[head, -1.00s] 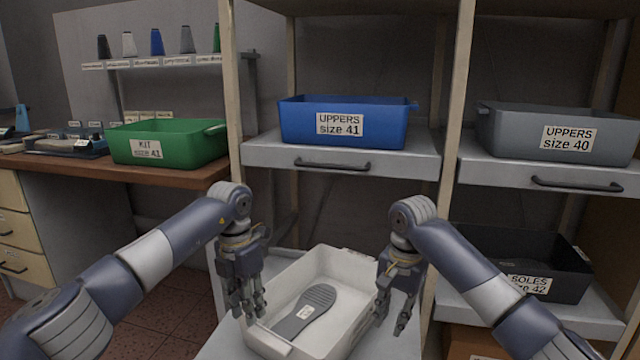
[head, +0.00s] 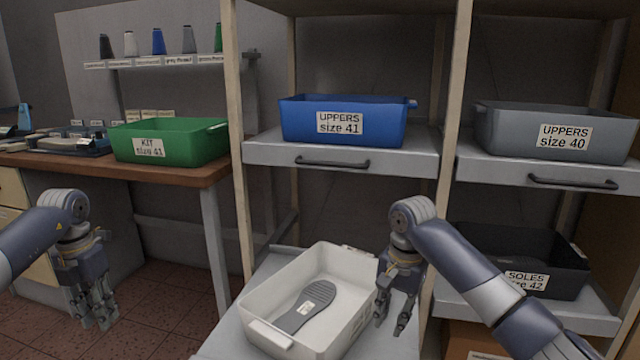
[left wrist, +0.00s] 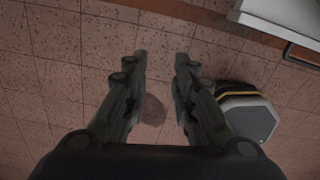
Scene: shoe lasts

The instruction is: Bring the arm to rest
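My left gripper (head: 100,312) hangs over the open floor at the left of the head view, well clear of the shelf and the white bin. In the left wrist view (left wrist: 158,62) its two fingers are apart with only floor between them. My right gripper (head: 392,318) points down beside the right edge of the white bin (head: 268,338). Its fingers look apart and nothing shows between them. A grey shoe sole (head: 308,304) with a small label lies in the white bin.
A green kit bin (head: 185,152) stands on the wooden workbench (head: 200,175). A blue uppers bin (head: 370,100), a grey uppers bin (head: 500,115) and a black soles bin (head: 480,240) stand on the shelves. The tiled floor (head: 160,300) at left is free.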

